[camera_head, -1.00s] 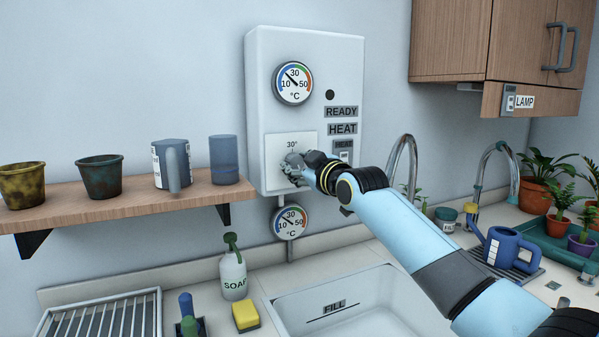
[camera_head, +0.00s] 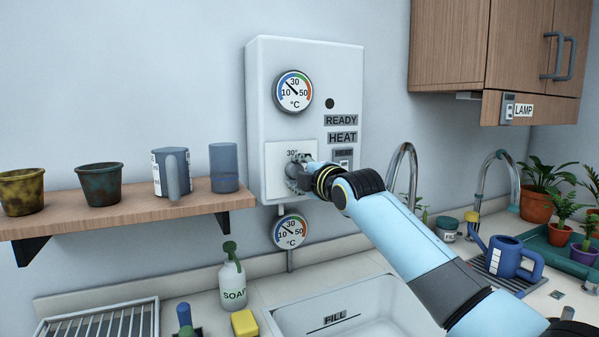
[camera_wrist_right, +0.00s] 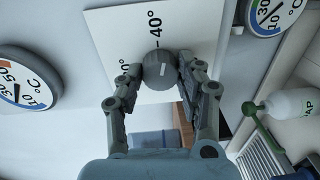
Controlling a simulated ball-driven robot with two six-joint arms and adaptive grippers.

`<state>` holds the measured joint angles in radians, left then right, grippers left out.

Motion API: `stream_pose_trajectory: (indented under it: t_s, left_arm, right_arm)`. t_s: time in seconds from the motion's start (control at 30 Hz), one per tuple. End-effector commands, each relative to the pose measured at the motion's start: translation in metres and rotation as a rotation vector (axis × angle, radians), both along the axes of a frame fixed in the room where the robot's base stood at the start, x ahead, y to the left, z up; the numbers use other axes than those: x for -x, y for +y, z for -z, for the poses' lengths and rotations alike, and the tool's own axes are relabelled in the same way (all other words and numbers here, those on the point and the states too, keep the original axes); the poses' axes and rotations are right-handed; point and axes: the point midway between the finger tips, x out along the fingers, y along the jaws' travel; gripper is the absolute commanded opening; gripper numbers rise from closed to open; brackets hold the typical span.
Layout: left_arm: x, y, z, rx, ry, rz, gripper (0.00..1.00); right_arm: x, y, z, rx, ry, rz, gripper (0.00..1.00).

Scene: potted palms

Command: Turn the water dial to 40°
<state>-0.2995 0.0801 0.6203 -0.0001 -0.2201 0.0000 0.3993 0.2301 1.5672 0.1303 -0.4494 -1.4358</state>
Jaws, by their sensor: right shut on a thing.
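The water dial is a round grey knob (camera_wrist_right: 160,70) on a white panel (camera_head: 276,177) on the front of the heater box (camera_head: 300,75). In the right wrist view the panel has a 40° label (camera_wrist_right: 153,35) and a partly hidden label ending in 0°; the head view shows 30° above the knob. The knob's short white mark lies roughly in line with the 40° tick. My right gripper (camera_head: 297,173) is shut on the knob, with one finger on each side in the right wrist view (camera_wrist_right: 162,82). My left gripper is not in view.
An upper gauge (camera_head: 293,91) and a lower gauge (camera_head: 290,231) flank the panel above and below. A shelf (camera_head: 135,217) with pots and cups is at left. A soap bottle (camera_head: 232,280), sink (camera_head: 345,310) and taps are below and to the right.

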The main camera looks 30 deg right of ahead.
Motion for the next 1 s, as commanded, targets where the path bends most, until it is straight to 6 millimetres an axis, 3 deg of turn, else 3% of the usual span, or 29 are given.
stream_pose_trajectory:
  t_s: [0.4,1.0]
  left_arm:
    - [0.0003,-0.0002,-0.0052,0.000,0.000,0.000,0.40]
    - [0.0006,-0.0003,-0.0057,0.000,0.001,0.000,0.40]
  right_arm:
    - [0.0000,0.0004,0.0002,0.205,0.013,0.000,0.04]
    - [0.0000,0.0005,0.0009,0.239,0.015,0.000,0.04]
